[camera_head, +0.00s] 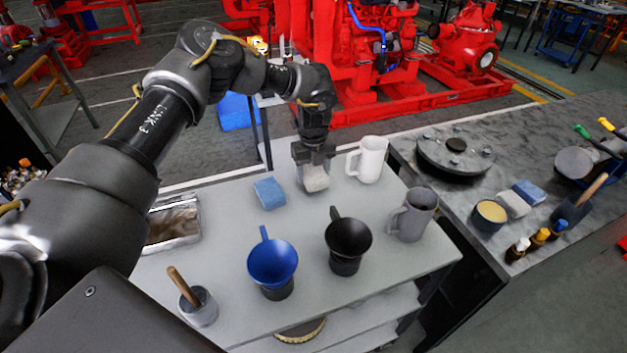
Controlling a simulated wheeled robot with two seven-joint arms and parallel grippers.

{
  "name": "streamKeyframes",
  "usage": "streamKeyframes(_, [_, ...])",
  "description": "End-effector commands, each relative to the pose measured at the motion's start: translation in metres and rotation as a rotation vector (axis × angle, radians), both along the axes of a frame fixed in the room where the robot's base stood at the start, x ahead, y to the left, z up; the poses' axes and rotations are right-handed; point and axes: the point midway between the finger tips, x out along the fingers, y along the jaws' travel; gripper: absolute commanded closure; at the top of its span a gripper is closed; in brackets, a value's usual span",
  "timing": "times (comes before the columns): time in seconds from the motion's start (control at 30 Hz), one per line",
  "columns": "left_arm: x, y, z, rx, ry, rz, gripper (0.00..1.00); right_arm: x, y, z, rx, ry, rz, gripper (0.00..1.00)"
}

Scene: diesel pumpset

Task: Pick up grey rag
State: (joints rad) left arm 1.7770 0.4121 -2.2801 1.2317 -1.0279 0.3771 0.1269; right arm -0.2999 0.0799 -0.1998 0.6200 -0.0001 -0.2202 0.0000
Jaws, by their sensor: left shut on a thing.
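The grey rag (315,179) is a light grey block-like piece near the back edge of the light grey table. My left gripper (314,166) points down from above and is shut on the grey rag. The rag's top is hidden by the gripper. I cannot tell whether the rag touches the table or is slightly above it. A blue rag (270,193) lies just left of it on the table. My right gripper is not in view.
A white jug (367,159) stands close to the right of the gripper. A grey jug (411,214), black funnel (348,238) and blue funnel (273,263) stand nearer. A metal tray (173,226) is at left. A darker bench (480,145) with several items is at right.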

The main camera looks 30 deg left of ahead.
Motion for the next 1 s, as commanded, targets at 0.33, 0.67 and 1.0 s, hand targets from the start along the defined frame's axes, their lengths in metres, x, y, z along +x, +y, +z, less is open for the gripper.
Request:
streamKeyframes(0.33, [-0.043,-0.042,0.066,-0.003,0.0,-0.007,0.63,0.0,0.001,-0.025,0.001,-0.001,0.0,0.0])
streamKeyframes(0.67, [-0.088,-0.085,0.095,0.0,-0.001,-0.005,0.63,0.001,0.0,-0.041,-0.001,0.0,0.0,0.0])
streamKeyframes(1.0, [-0.101,-0.098,0.105,0.0,0.0,-0.001,0.63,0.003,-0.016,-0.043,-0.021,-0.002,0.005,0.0])
